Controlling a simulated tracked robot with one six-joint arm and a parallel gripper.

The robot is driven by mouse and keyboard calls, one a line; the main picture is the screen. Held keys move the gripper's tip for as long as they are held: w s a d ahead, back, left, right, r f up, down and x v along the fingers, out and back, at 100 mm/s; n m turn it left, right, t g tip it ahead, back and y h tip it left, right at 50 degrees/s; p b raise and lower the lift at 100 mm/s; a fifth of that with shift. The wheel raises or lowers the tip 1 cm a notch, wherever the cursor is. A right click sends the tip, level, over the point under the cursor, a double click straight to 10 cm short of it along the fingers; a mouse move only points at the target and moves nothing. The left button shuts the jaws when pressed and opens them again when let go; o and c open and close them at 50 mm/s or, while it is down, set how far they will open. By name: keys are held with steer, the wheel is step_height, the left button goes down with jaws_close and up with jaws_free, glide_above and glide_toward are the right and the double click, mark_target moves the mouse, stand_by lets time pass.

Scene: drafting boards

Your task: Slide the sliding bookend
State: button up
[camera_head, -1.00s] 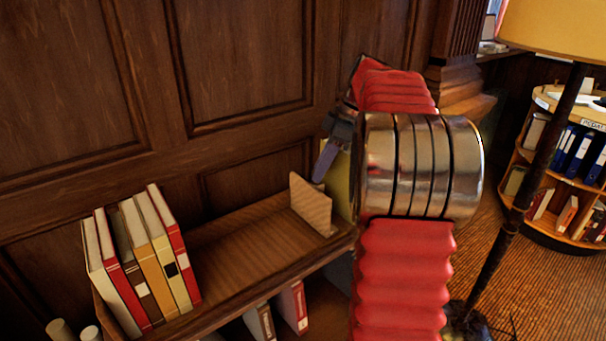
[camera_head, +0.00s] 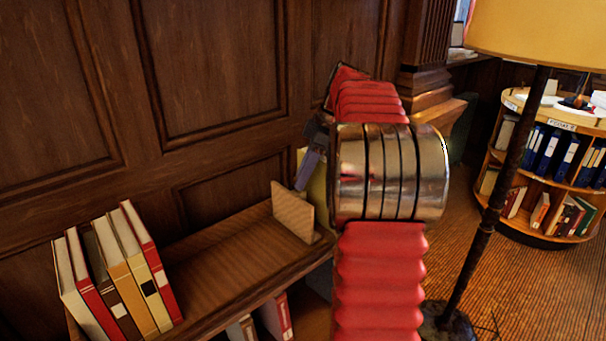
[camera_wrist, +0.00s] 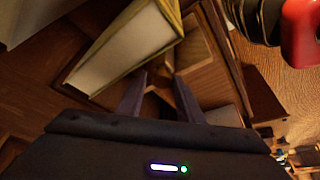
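The sliding bookend (camera_head: 293,212) is a pale wooden upright plate near the right end of the wooden shelf top (camera_head: 225,258). My gripper (camera_head: 303,178) is at its right, behind my arm in the head view, with one grey finger close to the plate's upper edge. I cannot tell whether it touches. In the wrist view my gripper (camera_wrist: 158,82) shows two fingers apart, with a gap between them and nothing clearly clasped. A yellow-covered book or box (camera_wrist: 135,45) lies just beyond the fingers there; part of it shows behind the gripper in the head view.
Several leaning books (camera_head: 115,275) stand at the shelf's left end. The shelf between them and the bookend is bare. A panelled wall (camera_head: 205,65) runs behind it. A floor lamp (camera_head: 490,215) and a round bookcase (camera_head: 550,185) stand at the right.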

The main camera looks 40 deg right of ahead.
steer(key=v, duration=1.3)
steer(key=shift+d+r, duration=0.2)
steer(key=shift+r, duration=0.05)
steer(key=shift+s, duration=0.1)
stand_by(0.3)
steer(key=s+a+f+m+h, duration=0.1)
steer(key=a+f+m, duration=0.15)
steer(key=a, duration=0.95)
steer(key=s+a+f+m+h, duration=0.1)
steer(key=s+a+m, duration=0.15)
steer(key=a, duration=0.85)
steer(key=s+a+f+m+t+h, duration=0.1)
steer(key=s+a+f+m, duration=0.3)
steer(key=s+a+f, duration=0.9)
steer(key=shift+a+f+t, duration=0.7)
steer(key=shift+a+f, duration=0.1)
steer(key=shift+f, duration=0.05)
